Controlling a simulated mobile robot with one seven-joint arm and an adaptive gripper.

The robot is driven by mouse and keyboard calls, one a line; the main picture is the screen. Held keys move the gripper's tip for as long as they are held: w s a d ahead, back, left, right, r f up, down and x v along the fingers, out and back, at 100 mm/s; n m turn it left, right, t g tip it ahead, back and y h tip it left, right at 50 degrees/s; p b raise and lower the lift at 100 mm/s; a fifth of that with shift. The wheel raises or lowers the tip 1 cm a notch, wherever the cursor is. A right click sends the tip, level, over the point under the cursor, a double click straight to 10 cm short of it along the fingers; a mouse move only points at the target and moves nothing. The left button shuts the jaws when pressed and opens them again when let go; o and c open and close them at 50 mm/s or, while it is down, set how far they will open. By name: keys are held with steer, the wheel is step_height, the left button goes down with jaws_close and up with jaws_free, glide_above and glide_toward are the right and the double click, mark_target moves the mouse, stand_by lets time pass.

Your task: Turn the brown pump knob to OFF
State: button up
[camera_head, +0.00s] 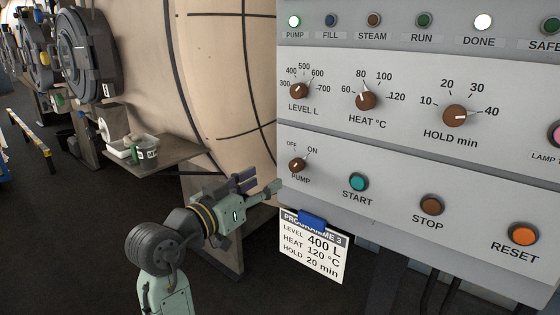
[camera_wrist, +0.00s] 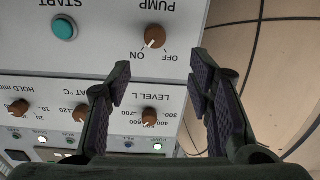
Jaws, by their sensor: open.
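The brown pump knob (camera_head: 297,165) is at the lower left of the grey control panel (camera_head: 400,160), under the OFF and ON marks. It also shows upside down near the top of the wrist view (camera_wrist: 155,36), where its white pointer faces ON. My gripper (camera_head: 260,184) is just left of the panel in the head view, a little below the knob's level. In the wrist view my gripper (camera_wrist: 160,72) is open and empty. The knob appears beyond its fingertips, between them sideways, and untouched.
The PUMP lamp (camera_head: 294,21) and DONE lamp (camera_head: 483,21) are lit. The START button (camera_head: 358,182) is right of the knob. A programme card (camera_head: 313,246) hangs from the panel's lower edge. The beige vessel (camera_head: 215,80) and a shelf (camera_head: 158,155) with containers stand left.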

mark_target(293, 167)
steer(key=x, duration=0.3)
steer(key=p+x, duration=0.1)
steer(key=x, duration=0.3)
steer(key=p+x, duration=0.1)
steer(key=x, duration=0.3)
steer(key=shift+s+d+f, duration=0.15)
steer(key=shift+d+f, duration=0.1)
steer(key=shift+d, duration=0.15)
steer(key=shift+c, duration=0.3)
jaws_close()
